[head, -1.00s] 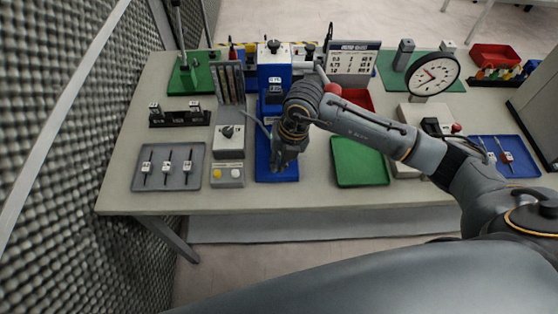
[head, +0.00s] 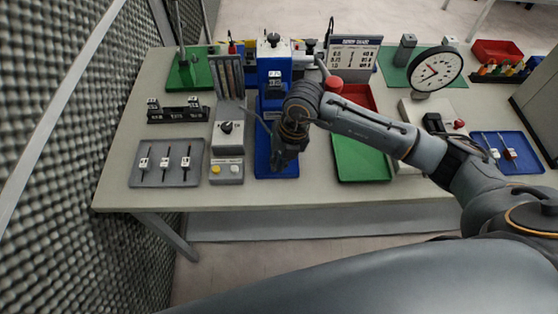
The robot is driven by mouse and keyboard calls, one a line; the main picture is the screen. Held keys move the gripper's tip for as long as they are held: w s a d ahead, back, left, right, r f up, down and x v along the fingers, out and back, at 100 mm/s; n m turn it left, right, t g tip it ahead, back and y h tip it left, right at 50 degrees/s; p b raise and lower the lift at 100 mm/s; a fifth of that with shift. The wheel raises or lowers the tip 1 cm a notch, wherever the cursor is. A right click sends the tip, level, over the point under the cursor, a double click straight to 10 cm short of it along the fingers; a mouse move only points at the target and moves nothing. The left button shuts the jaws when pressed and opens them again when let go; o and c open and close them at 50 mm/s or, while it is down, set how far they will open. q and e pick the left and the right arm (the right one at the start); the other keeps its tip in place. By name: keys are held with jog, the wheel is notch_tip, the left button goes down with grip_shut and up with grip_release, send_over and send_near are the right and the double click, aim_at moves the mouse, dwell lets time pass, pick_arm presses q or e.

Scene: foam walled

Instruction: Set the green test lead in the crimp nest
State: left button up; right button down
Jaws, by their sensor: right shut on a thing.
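A blue press (head: 273,62) stands at the middle of the bench on a blue base plate (head: 263,168). My right gripper (head: 280,170) points down over the front of this plate. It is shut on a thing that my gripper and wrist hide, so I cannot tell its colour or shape. I cannot pick out the green test lead. The crimp nest is not clear either; my right arm covers the lower front of the press. A thin grey rod or line (head: 255,120) runs towards my wrist from the left. My left gripper is not in view.
A grey tray (head: 135,178) with several white-tagged leads lies left of a button box (head: 227,172). A black rack (head: 178,115) stands behind. A green tray (head: 362,165) lies right of the press. A dial gauge (head: 435,70) and blue tray (head: 527,163) are farther right.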

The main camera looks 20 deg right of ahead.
jog(key=shift+f+b, duration=0.6)
jog(key=shift+f, duration=0.15)
jog(key=c, duration=1.4)
grip_release()
jog(key=shift+r, duration=0.1)
jog(key=shift+c, duration=0.2)
jog(key=shift+r, duration=0.1)
jog(key=v, duration=1.1)
jog(key=shift+r, duration=0.4)
jog(key=shift+s, duration=0.1)
